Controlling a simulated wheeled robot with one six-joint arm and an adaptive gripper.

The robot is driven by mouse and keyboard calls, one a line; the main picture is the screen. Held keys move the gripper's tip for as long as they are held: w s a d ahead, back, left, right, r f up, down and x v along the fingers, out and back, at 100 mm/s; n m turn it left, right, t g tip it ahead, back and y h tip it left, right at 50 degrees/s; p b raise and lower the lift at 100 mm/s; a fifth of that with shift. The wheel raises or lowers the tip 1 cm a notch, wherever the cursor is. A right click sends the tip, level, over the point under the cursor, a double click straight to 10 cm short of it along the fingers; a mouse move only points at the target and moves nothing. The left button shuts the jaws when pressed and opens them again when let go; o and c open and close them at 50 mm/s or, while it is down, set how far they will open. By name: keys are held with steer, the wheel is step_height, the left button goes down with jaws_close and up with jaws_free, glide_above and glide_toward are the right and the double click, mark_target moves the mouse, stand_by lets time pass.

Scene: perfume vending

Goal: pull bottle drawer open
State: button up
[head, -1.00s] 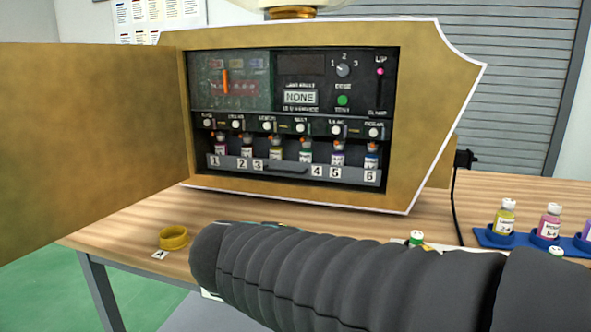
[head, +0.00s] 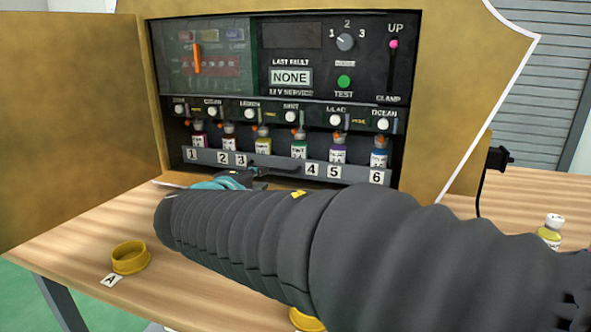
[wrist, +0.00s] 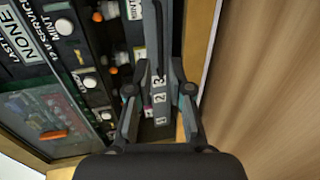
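The bottle drawer (head: 212,157) is a low grey front with white number labels and a dark bar handle (head: 290,164), at the bottom of the machine's opening. Small coloured bottles (head: 298,147) stand behind it under a row of nozzles. The drawer front looks flush with the opening. My gripper (head: 250,178) is at the drawer front near the handle's left end, mostly hidden by my arm. In the wrist view, my gripper (wrist: 160,66) is open, its fingers apart on either side of the drawer front (wrist: 160,98). The handle (wrist: 159,35) lies beyond the fingertips; I cannot tell whether they touch it.
The machine's open door (head: 75,125) stands at the left. A yellow ring (head: 130,257) sits on the wooden table (head: 60,235) beside a card marked A. A black plug and cable (head: 497,160) hang at the right side. A yellow bottle (head: 551,230) stands at the right.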

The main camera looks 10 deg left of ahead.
mark_target(275, 171)
steer(key=x, duration=0.8)
steer(key=shift+w+f+p, duration=0.15)
steer(key=shift+w+p, duration=0.2)
steer(key=shift+w, duration=0.05)
jaws_close()
